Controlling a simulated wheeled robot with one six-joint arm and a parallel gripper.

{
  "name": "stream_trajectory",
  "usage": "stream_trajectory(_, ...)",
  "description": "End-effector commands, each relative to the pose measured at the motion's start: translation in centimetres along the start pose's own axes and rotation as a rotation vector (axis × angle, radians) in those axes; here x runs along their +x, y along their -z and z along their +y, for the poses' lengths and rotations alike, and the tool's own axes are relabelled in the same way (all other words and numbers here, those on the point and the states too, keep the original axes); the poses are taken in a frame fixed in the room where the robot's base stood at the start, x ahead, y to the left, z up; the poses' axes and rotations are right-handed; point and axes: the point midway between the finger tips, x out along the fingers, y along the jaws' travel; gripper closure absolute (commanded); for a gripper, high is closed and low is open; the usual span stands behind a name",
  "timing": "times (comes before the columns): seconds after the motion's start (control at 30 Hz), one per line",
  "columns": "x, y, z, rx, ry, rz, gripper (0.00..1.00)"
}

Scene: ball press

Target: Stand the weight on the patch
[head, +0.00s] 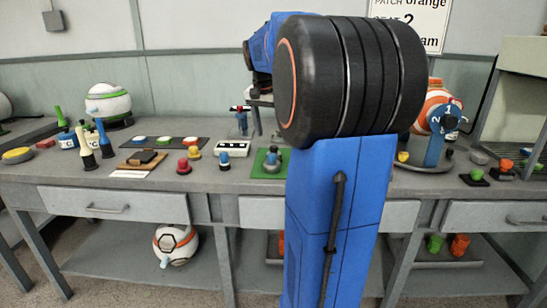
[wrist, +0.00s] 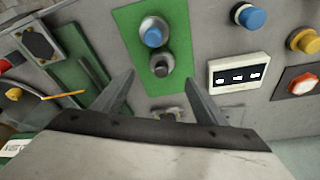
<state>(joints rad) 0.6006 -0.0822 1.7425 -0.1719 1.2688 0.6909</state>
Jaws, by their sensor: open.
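My gripper (wrist: 160,79) is open. Its two fingers point at the bench top from above, with nothing held between them. A green patch (wrist: 127,22) lies just beyond the fingertips in the wrist view. On it stands a grey round piece with a blue top (wrist: 153,36), and a dark grey knob-like piece (wrist: 160,64) sits close by, nearer the fingers. I cannot tell for certain which is the weight. The patch also shows in the head view (head: 261,167), with the blue-topped piece (head: 272,160) on it.
Left of the patch in the head view stand a white display box (head: 231,148), a blue-topped piece (head: 224,160), a yellow one (head: 194,152) and a red one (head: 183,167). A wall sign (head: 408,22) is partly hidden.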

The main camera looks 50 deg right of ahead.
Motion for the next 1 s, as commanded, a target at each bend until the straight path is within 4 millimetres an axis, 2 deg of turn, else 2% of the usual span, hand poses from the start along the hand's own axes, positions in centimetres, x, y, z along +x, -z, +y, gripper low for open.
stream_trajectory(0.13,2.3,-0.1,0.0,0.0,-0.002,-0.002,0.34)
stream_trajectory(0.47,4.6,0.0,-0.1,-0.001,-0.001,-0.002,0.34)
stream_trajectory(0.7,7.8,0.1,-0.3,-0.001,-0.001,-0.002,0.34)
stream_trajectory(0.83,8.7,0.1,-0.4,-0.001,-0.001,-0.001,0.34)
stream_trajectory(1.0,8.9,0.1,-0.4,-0.001,0.0,0.0,0.34)
